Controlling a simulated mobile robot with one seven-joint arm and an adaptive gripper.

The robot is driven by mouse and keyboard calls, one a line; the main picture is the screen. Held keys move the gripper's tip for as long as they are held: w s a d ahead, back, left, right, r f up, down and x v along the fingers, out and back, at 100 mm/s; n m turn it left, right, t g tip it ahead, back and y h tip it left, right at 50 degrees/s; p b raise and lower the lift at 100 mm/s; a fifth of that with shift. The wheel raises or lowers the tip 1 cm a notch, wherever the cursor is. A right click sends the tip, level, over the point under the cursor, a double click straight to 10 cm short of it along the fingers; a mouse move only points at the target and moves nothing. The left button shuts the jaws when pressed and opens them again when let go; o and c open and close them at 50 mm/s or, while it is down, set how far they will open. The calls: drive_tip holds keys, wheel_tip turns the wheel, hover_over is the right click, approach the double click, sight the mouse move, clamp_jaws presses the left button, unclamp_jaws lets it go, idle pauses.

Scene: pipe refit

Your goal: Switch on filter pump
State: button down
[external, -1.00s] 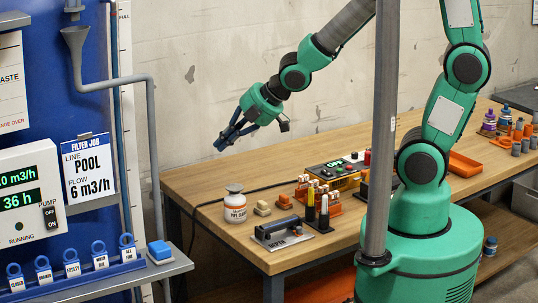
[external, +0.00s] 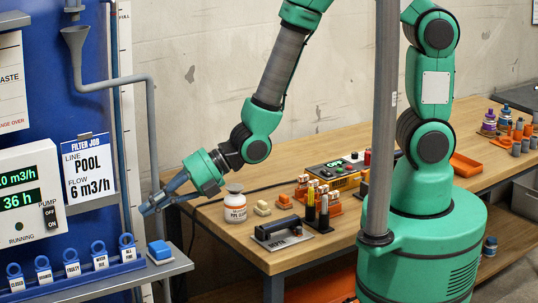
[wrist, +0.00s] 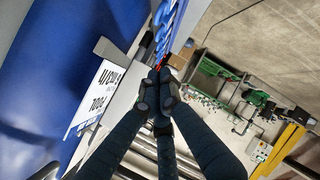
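The white control box (external: 12,160) with green number displays is at the left of the external view. Its PUMP switch (external: 51,217), marked OFF and ON, sits at the lower right of its face; which way it is set is too small to tell. A small lamp (external: 18,226) above the word RUNNING looks dark. My gripper (external: 147,209) points left and slightly down, to the right of the box and clear of the switch. In the wrist view the dark fingers of my gripper (wrist: 158,78) come together at the tips, with nothing clearly held.
A FILTER JOB card (external: 88,170) hangs on the blue panel, reading POOL and 6 m3/h. A grey pipe (external: 151,130) runs down beside my gripper. Tagged blue rings (external: 72,256) and a blue block (external: 159,249) sit below on the shelf. A bottle (external: 235,207) stands on the workbench.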

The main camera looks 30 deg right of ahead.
sight(51, 218)
drive_tip(key=s+a+n+y+p, duration=0.1)
drive_tip(key=s+a+y+p, duration=0.3)
drive_tip(key=a, duration=0.8)
drive_tip(key=s+p, duration=0.2)
drive_tip(key=p, duration=0.1)
drive_tip(key=shift+s+a+r+n+t+y, duration=0.3)
drive_tip(key=shift+a+n+t+y, duration=0.1)
drive_tip(key=shift+a, duration=0.15)
drive_tip(key=w+a, duration=0.6)
drive_tip(key=a, duration=0.3)
drive_tip(key=shift+w+a+f, duration=0.2)
drive_tip(key=shift+f, duration=0.2)
drive_tip(key=shift+w, duration=0.1)
